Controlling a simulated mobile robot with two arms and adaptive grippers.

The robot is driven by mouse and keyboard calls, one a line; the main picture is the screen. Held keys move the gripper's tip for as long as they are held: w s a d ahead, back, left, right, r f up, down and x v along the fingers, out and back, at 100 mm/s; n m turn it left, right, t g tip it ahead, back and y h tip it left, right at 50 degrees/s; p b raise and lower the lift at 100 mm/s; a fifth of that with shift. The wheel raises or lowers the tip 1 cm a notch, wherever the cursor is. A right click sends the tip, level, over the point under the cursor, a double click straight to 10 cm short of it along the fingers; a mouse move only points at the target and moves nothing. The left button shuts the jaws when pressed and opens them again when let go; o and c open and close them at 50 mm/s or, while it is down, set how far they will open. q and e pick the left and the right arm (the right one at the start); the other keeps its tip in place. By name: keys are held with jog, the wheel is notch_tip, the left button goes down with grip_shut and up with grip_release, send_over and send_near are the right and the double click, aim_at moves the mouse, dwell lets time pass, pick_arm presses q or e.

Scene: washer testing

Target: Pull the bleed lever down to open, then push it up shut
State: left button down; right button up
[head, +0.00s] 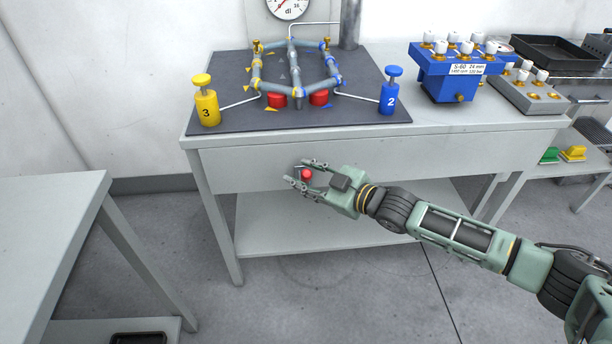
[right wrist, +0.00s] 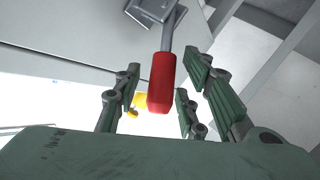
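The bleed lever has a red handle (head: 306,174) at the front of the test bench, below the bench top. In the right wrist view the red handle (right wrist: 161,83) sits on a grey rod that runs up to a grey mount (right wrist: 153,10). My right gripper (head: 296,172) is open, with its fingers on either side of the red handle. In the right wrist view gaps show between the handle and the fingers, so they seem not to touch it. Most of the rod is hidden in the head view. My left gripper is in neither view.
The bench (head: 225,168) carries a dark mat (head: 222,65) with a pipe loop (head: 293,70), a yellow valve numbered 3 (head: 207,107) and a blue valve numbered 2 (head: 389,98). A gauge (head: 287,6) is behind. A blue block (head: 447,87) stands right. Another table (head: 40,225) stands left.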

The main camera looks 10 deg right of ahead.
jog(key=shift+s+d, duration=0.1)
jog(key=shift+s, duration=0.1)
jog(key=v, duration=1.1)
jog(key=shift+s+d, duration=0.2)
jog(key=shift+d, duration=0.1)
